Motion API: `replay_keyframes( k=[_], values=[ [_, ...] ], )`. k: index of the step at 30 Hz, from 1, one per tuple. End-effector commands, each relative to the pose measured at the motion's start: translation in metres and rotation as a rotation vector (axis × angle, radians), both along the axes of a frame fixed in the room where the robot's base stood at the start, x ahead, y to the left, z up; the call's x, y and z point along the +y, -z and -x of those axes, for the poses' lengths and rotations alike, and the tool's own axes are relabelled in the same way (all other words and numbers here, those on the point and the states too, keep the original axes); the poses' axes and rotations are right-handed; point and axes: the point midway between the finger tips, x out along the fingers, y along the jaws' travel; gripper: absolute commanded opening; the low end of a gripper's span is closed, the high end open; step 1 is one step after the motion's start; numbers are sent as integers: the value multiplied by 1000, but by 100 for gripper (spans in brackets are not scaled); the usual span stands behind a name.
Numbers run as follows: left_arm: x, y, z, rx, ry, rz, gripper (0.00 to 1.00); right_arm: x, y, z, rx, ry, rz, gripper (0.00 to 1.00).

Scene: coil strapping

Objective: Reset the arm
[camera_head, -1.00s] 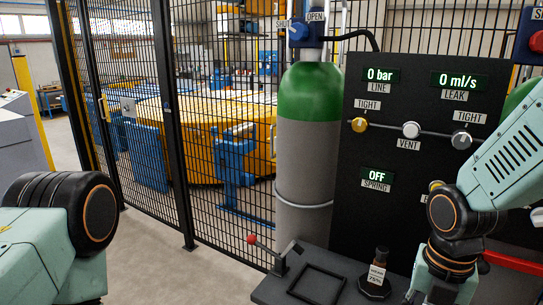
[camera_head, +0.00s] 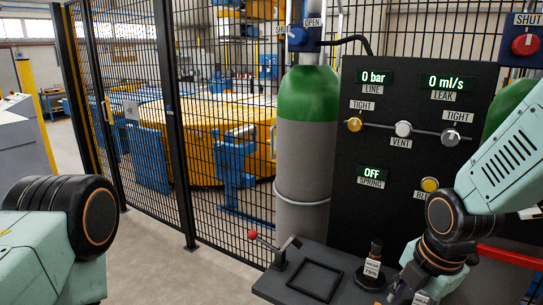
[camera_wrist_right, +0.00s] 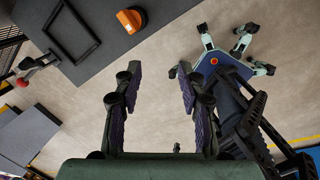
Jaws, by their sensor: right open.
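My right arm comes in from the right in the head view, over the right part of the dark bench (camera_head: 300,258). Its gripper is hard to make out at the bottom edge there. In the right wrist view my right gripper (camera_wrist_right: 158,78) is open, with nothing between its two fingers. It points over bare floor, beside the bench edge. My left arm shows at the lower left of the head view as a rounded joint; its gripper is out of frame.
A black panel (camera_head: 374,220) with displays and knobs stands behind the bench. A green-topped grey cylinder (camera_head: 304,150) stands left of it. Mesh fencing (camera_head: 225,70) runs behind.

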Motion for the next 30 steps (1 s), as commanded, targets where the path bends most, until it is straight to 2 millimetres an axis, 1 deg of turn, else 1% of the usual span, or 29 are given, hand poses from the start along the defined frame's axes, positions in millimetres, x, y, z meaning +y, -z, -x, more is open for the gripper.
replay_keyframes(
  k=[3,5,8,11,14,17,20,23,24,26,27,29,30],
  values=[
    [0,1,0,0,0,0,0,4,2,-10,-69,238,-72,40],
    [0,3,0,0,0,0,0,7,8,-14,-96,366,-115,40],
    [0,9,0,0,0,0,0,10,24,-16,-125,577,-191,40],
    [0,16,0,0,0,0,0,13,46,-15,-140,789,-269,40],
    [0,24,0,0,0,0,0,15,73,-9,-142,1000,-345,40],
    [0,35,0,0,0,0,0,16,106,1,-133,1216,-415,40],
    [0,47,0,0,0,0,0,16,145,18,-114,1434,-476,40],
    [0,64,0,0,0,0,0,15,193,45,-82,1656,-514,40],
    [0,71,0,0,0,0,0,14,215,60,-67,1744,-519,40],
    [0,83,0,0,0,0,0,14,246,85,-43,1857,-512,40],
    [0,90,0,1,0,0,0,13,266,103,-27,1913,-496,40],
    [0,99,0,1,0,0,0,12,292,130,-4,1971,-457,40],
    [0,105,0,1,0,0,0,11,308,149,16,1984,-419,40]
  ],
)
